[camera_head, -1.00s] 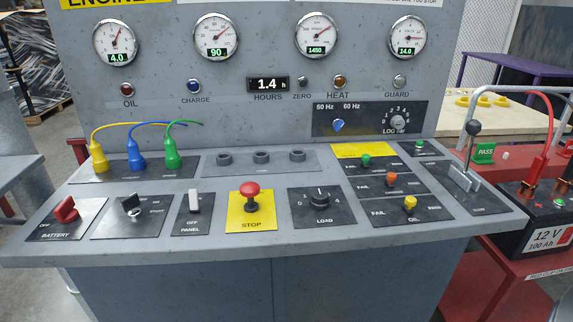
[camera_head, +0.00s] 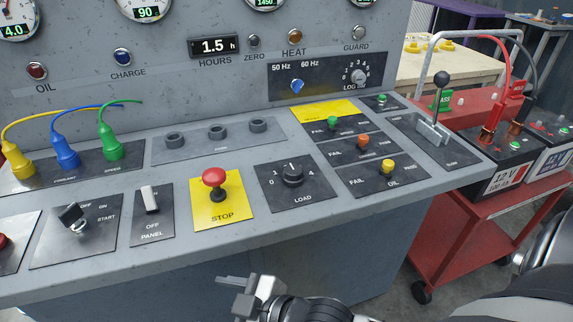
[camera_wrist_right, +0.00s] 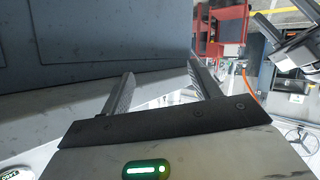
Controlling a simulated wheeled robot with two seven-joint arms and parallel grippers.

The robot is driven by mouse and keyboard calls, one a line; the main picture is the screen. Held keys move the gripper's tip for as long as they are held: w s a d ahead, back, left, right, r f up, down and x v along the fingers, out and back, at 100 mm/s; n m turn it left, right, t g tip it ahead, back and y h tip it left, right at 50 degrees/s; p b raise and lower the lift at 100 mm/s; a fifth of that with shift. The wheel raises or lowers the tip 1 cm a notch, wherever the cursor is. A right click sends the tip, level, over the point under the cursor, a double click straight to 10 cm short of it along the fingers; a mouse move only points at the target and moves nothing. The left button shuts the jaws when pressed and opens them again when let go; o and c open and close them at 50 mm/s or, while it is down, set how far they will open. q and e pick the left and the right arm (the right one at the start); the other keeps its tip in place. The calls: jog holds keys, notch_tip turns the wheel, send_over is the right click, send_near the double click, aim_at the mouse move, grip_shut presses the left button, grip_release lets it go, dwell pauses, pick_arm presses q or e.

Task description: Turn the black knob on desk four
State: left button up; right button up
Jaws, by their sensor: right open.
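The grey engine desk (camera_head: 380,205) fills the head view. A round black LOAD knob (camera_head: 292,175) sits on a dark plate marked 0 to 4, right of the red STOP button, with its white pointer line facing up. A black key-like switch (camera_head: 71,213) marked ON and START sits farther left. My right gripper (camera_head: 229,291) is low in front of the desk, below its front edge and apart from the LOAD knob. In the right wrist view its two fingers (camera_wrist_right: 161,69) are spread and empty.
The red STOP button (camera_head: 214,178) stands up left of the LOAD knob. Green, orange and yellow (camera_head: 388,167) knobs and an upright lever (camera_head: 440,90) are to the right. A red cart (camera_head: 465,215) with batteries stands beside the desk.

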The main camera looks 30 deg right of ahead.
pick_arm(q)
jog(key=a+m+g, duration=0.1)
jog(key=a+m, duration=0.3)
pick_arm(e)
notch_tip(320, 180, up, 5)
jog(key=w+a+n+y, duration=0.2)
jog(key=n, duration=0.2)
notch_tip(320, 180, up, 20)
jog(key=n+g+h+b, duration=0.2)
jog(key=n+g+h, duration=0.6)
jog(key=n, duration=1.3)
send_over(294, 170)
jog(key=s, duration=0.6)
jog(key=t+h, duration=0.2)
jog(key=shift+g, duration=0.3)
jog(key=p+x, duration=0.1)
jog(key=x, duration=1.3)
jog(key=shift+a, duration=0.1)
jog(key=shift+x, duration=0.8)
pick_arm(q)
jog(key=d+n+t, duration=0.1)
jog(key=d+n, duration=0.2)
jog(key=n, duration=0.4)
jog(key=d+r+n+t+y, duration=0.1)
jog(key=d+n, duration=0.3)
jog(key=n, duration=0.4)
jog(key=shift+w+d+r+n+t, duration=0.2)
jog(key=shift+n+t, duration=0.1)
jog(key=shift+t, duration=0.4)
